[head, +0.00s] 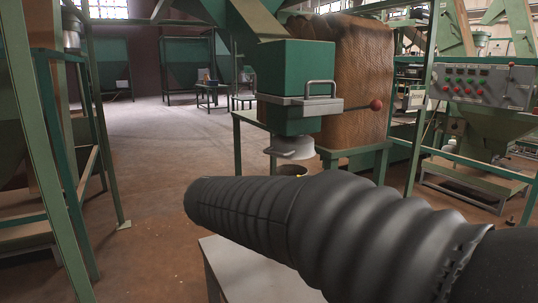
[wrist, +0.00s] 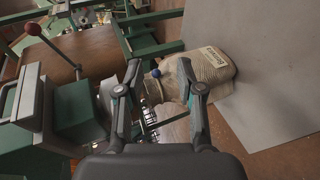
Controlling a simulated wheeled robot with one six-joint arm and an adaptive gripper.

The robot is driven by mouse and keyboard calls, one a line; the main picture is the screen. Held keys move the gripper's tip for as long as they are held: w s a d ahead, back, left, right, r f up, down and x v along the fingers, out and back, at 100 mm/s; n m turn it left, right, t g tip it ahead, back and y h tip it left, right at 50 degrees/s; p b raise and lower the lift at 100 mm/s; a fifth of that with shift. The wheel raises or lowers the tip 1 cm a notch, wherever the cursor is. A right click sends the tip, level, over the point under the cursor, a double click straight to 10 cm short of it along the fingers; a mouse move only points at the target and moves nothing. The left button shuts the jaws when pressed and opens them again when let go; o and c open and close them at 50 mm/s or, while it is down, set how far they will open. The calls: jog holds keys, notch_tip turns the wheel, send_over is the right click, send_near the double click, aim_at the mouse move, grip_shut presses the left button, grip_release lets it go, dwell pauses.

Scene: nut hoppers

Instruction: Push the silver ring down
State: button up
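In the head view the silver ring (head: 292,147) hangs at the bottom of a green hopper box (head: 296,68), like a short flared collar. My arm, in a black ribbed sleeve, crosses the foreground; my gripper is not visible there. In the wrist view my gripper (wrist: 159,66) is open, its two fingers apart with nothing held. A pale sack (wrist: 212,72) with a label lies beyond the fingers. I cannot clearly make out the silver ring in the wrist view.
A silver slide plate with a handle (head: 320,89) and a red-knobbed lever (head: 376,104) stick out from the hopper. A control panel (head: 484,86) stands right. Green frame posts (head: 40,130) stand left. A grey table top (head: 240,270) lies below my arm. Open floor lies left of centre.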

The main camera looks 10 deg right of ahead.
aim_at(274, 154)
jog(key=w+a+r+n+t+h, duration=0.25)
jog(key=w+a+r+t, duration=0.3)
jog(key=w+a, duration=0.4)
jog(key=shift+m+g, duration=0.35)
jog(key=shift+g, duration=0.1)
jog(key=x, duration=1.2)
jog(key=shift+r, duration=0.4)
jog(key=shift+c, duration=0.2)
grip_shut()
